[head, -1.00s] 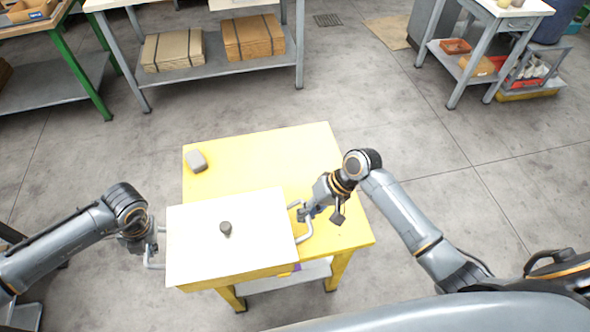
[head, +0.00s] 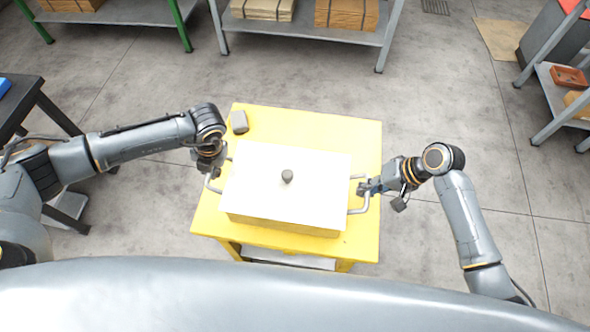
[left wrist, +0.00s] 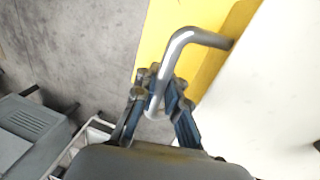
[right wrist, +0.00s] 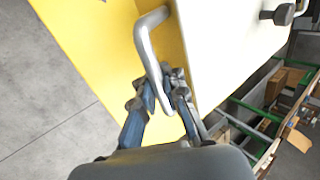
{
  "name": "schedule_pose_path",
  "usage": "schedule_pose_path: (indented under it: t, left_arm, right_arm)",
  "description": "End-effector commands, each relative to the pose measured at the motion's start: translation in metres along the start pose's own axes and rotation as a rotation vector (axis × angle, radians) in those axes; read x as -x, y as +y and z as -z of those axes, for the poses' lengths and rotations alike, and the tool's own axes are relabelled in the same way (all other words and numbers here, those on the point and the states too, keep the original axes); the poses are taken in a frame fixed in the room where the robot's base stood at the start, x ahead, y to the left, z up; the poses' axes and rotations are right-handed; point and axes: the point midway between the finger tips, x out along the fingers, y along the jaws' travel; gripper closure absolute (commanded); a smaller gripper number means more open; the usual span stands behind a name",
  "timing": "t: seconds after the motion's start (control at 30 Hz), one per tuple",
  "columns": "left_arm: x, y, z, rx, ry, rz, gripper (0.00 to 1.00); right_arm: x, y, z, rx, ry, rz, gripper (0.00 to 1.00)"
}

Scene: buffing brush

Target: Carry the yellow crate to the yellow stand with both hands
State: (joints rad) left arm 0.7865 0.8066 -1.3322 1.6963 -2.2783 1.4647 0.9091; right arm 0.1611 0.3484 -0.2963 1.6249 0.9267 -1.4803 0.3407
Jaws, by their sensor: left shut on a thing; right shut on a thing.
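The yellow crate (head: 270,224) has a pale top with a dark knob (head: 287,176) and a metal handle at each side. It is over the middle of the yellow stand (head: 340,120); I cannot tell whether it touches the stand top. My left gripper (head: 211,170) is shut on the left handle, which shows in the left wrist view (left wrist: 176,58). My right gripper (head: 365,187) is shut on the right handle, seen in the right wrist view (right wrist: 146,42). The crate hides part of the stand top.
A dark table (head: 42,110) is at the left. Shelving with cardboard stacks (head: 346,14) stands at the back, another shelf unit (head: 560,100) at the right. The floor around the stand is clear.

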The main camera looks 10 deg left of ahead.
Motion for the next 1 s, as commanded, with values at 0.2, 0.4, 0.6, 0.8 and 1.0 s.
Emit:
schedule_pose_path:
  t: [0.2,0.4,0.6,0.8,1.0]
  left_arm:
    - [-0.007,0.006,-0.001,0.009,0.002,-0.017,1.0]
    - [-0.018,0.004,-0.001,0.009,0.002,-0.017,1.0]
    - [-0.031,0.002,-0.001,0.009,0.002,-0.017,1.0]
    - [-0.043,-0.001,-0.001,0.009,0.002,-0.017,1.0]
    - [-0.05,-0.002,0.0,0.008,0.003,-0.017,0.83]
  right_arm:
    - [-0.003,0.009,0.002,-0.003,0.005,-0.012,1.0]
    - [-0.012,0.015,0.002,-0.003,0.005,-0.012,1.0]
    - [-0.023,0.022,0.002,-0.003,0.005,-0.012,1.0]
    - [-0.033,0.029,0.002,-0.004,0.005,-0.012,1.0]
    - [-0.039,0.033,0.002,-0.004,0.004,-0.013,0.83]
